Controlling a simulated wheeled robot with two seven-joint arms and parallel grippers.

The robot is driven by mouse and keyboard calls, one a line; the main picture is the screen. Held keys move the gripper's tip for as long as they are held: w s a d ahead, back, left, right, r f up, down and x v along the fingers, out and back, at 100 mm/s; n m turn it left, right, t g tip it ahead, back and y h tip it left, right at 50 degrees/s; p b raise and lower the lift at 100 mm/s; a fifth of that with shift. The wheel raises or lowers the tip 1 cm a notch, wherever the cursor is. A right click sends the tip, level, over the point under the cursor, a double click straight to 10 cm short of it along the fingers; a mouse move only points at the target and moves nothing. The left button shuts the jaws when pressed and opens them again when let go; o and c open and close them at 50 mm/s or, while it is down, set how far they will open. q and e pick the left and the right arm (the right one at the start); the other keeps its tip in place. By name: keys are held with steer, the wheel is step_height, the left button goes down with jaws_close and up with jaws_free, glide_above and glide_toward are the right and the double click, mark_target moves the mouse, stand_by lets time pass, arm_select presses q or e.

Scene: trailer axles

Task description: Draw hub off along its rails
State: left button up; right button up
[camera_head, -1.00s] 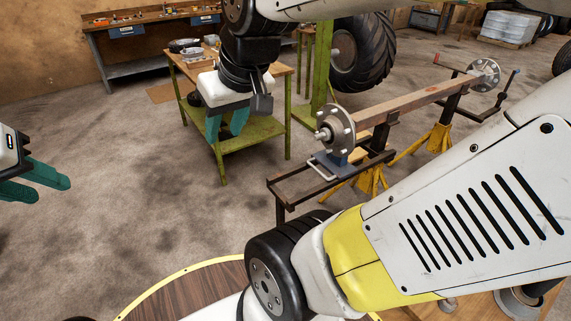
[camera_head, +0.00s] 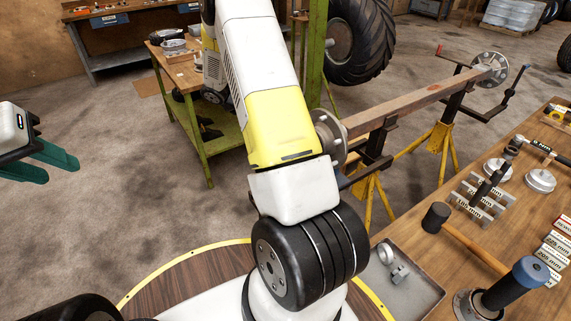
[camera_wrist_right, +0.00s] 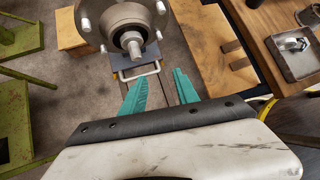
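The hub (camera_head: 332,133) is a grey flanged disc with studs at the near end of the brown axle beam (camera_head: 410,104). My right arm hides part of it in the head view. In the right wrist view the hub (camera_wrist_right: 122,17) sits above a blue-grey support (camera_wrist_right: 126,60) with a pale bar handle (camera_wrist_right: 138,76). My right gripper (camera_wrist_right: 160,82) is open, its teal fingertips close to the handle; I cannot tell whether they touch it. Dark rails (camera_wrist_right: 186,92) run beneath. My left gripper (camera_head: 52,162) is open and empty at the far left, away from the axle.
Yellow stands (camera_head: 437,148) carry the axle. A far hub (camera_head: 491,69) is at its other end. A wooden bench (camera_head: 465,225) with a hammer (camera_head: 455,232) and several parts is at the right. A green table (camera_head: 215,135) stands behind my right arm.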

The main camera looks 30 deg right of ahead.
steer(key=w+d+f+n+t+h, duration=0.1)
steer(key=d+f+n+t+h, duration=0.2)
steer(key=f+n, duration=0.9)
steer(key=w+d+f+n+t+h, duration=0.1)
steer(key=d+f+n+h, duration=0.5)
steer(key=f, duration=1.2)
steer(key=shift+n+y, duration=0.4)
steer(key=shift+y, duration=0.3)
steer(key=x, duration=0.5)
steer(key=shift+d+f, duration=0.25)
steer(key=shift+c, duration=0.3)
jaws_close()
